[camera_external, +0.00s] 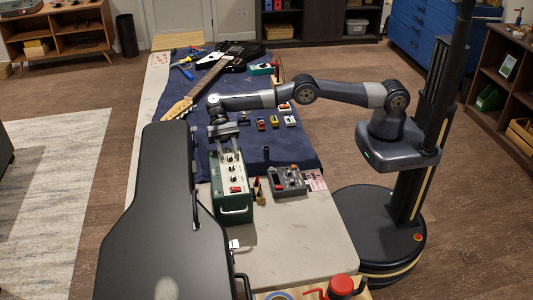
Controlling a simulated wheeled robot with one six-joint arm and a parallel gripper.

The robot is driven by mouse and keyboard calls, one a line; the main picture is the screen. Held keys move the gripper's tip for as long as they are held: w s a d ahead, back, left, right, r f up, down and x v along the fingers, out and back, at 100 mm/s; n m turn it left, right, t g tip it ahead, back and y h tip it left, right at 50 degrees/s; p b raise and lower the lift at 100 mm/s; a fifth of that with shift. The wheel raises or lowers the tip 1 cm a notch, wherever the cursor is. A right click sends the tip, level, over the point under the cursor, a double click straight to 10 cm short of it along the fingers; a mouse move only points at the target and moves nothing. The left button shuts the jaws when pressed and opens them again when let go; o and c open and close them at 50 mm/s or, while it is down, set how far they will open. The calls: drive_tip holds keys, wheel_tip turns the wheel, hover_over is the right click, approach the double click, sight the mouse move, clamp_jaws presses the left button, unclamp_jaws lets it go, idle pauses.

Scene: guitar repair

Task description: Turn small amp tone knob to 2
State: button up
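A small green amp (236,207) stands on the table in the external view, with a pale control panel (231,171) on top. The panel carries several dark knobs in a row and a red switch (236,189) at the near end. The knob labels and settings are too small to read. My gripper (224,148) points down at the far end of the amp's panel, at or just above the farthest knobs. The gripper's fingers are small and partly hidden, so I cannot tell whether they touch a knob or how far apart they are.
A black guitar case (150,225) stands close on the amp's left. A grey box with knobs (288,182) sits to its right. Several small pedals (275,121) and a guitar (215,75) lie on the blue mat (180,120).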

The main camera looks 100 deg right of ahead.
drive_tip(key=shift+r, duration=0.1)
wheel_tip(320, 180, up, 10)
drive_tip(key=p, duration=0.4)
idle(0.5)
drive_tip(key=s+d+f+m+t+h+b, duration=0.55)
drive_tip(key=s+m+t, duration=0.35)
drive_tip(key=m+t, duration=0.35)
drive_tip(key=x, duration=0.7)
drive_tip(key=p+x, duration=0.1)
drive_tip(key=x, duration=0.2)
drive_tip(key=shift+s+a+f, duration=0.25)
drive_tip(key=shift+a+f, duration=0.1)
drive_tip(key=shift+a, duration=0.15)
